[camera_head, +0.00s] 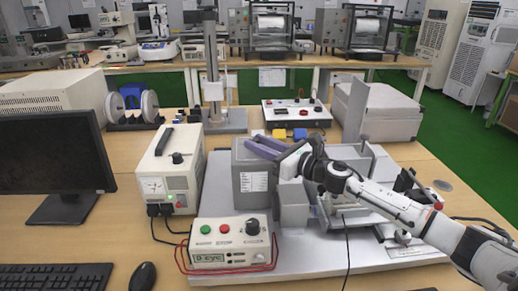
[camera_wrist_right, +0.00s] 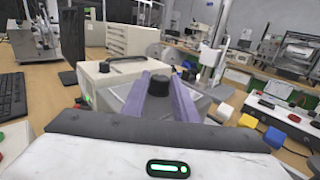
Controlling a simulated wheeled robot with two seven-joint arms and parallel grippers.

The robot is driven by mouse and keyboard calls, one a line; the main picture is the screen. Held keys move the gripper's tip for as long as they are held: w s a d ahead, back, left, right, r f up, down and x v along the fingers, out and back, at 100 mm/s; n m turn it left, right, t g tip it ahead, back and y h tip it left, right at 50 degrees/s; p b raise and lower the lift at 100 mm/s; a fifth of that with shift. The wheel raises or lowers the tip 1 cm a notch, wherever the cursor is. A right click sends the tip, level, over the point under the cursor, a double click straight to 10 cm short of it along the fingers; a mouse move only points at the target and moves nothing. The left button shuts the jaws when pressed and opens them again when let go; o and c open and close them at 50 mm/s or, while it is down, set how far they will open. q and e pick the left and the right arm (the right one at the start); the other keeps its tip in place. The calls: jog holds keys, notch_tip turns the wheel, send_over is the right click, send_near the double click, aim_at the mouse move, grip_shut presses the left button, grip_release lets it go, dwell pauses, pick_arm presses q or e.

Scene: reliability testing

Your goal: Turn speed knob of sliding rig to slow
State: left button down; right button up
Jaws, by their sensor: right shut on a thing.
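The sliding rig (camera_head: 293,196) stands on a light grey base plate at the middle right of the table in the head view. My right gripper (camera_head: 252,142) reaches over its grey box (camera_head: 252,184) from the right, its purple fingers pointing left. In the right wrist view a round black knob (camera_wrist_right: 158,83) stands on the grey box between the purple fingers (camera_wrist_right: 160,78), and the fingers are shut on it. In the head view the knob is hidden by the fingers. Its setting mark cannot be read. My left gripper is not in view.
A control box (camera_head: 231,241) with coloured buttons and a dark knob (camera_head: 252,227) sits in front of the rig. A cream box (camera_head: 170,169) with a black handle stands to the left. Red wires and black cables lie around them. A monitor (camera_head: 48,150) stands far left.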

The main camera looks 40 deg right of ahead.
jog(key=shift+r, duration=0.1)
dwell(0.3)
jog(key=o, duration=1)
notch_tip(320, 180, up, 10)
jog(key=shift+p, duration=1.2)
